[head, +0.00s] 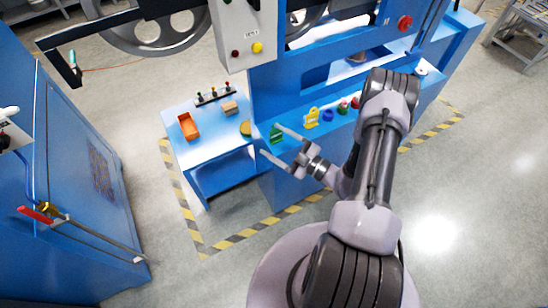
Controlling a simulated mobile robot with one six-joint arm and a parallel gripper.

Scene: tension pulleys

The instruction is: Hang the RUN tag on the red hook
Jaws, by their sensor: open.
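A green tag-like piece (276,134) stands on the blue machine's ledge. A yellow tag-like piece (312,118) stands to its right. The lettering on both is too small to read, so I cannot tell which is the RUN tag. My gripper (270,140) is open, its two fingers spread and pointing left. The green piece shows close to the upper fingertip, in the gap between the fingers. I cannot tell whether they touch, and nothing is gripped. I cannot make out a red hook for certain; a red round part (405,22) shows on the machine's upper right.
A blue ring-like piece (328,115) and small red and green pieces are farther right on the ledge. A blue side table (190,145) holds an orange tray (188,126) and a wooden block (230,107). A control box (233,30) overhangs the ledge.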

